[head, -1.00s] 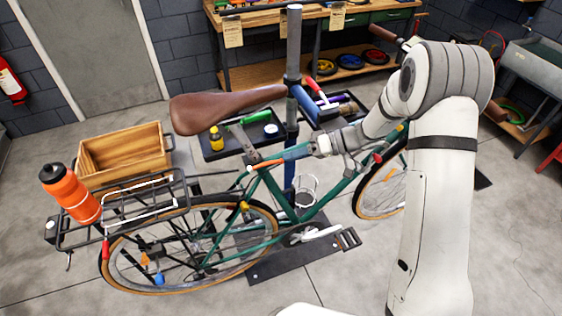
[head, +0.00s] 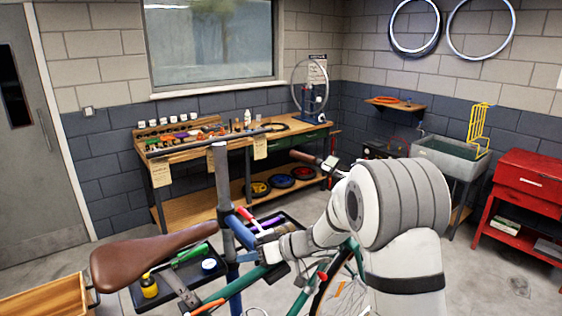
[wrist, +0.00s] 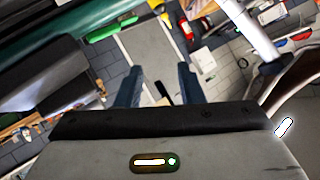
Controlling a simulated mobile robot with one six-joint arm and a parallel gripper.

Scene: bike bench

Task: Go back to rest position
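My gripper (wrist: 158,72) is open in the wrist view, with its two dark fingers apart and nothing between them. In the head view my white arm stands at the right and reaches left to the bike, close behind the seat post in the picture. The bike's brown saddle (head: 150,256) is at lower left. The grey upright post (head: 222,180) and the blue stand clamp (head: 238,232) are in the middle. In the head view the fingertips are not clear against the bike frame, so I cannot tell whether they touch it.
A tool tray beside the stand holds a yellow bottle (head: 149,287) and a green-handled tool (head: 189,254). A wooden crate (head: 45,297) is at lower left. A workbench (head: 205,150) stands behind, with a sink (head: 450,155) and red cabinet (head: 530,185) at right.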

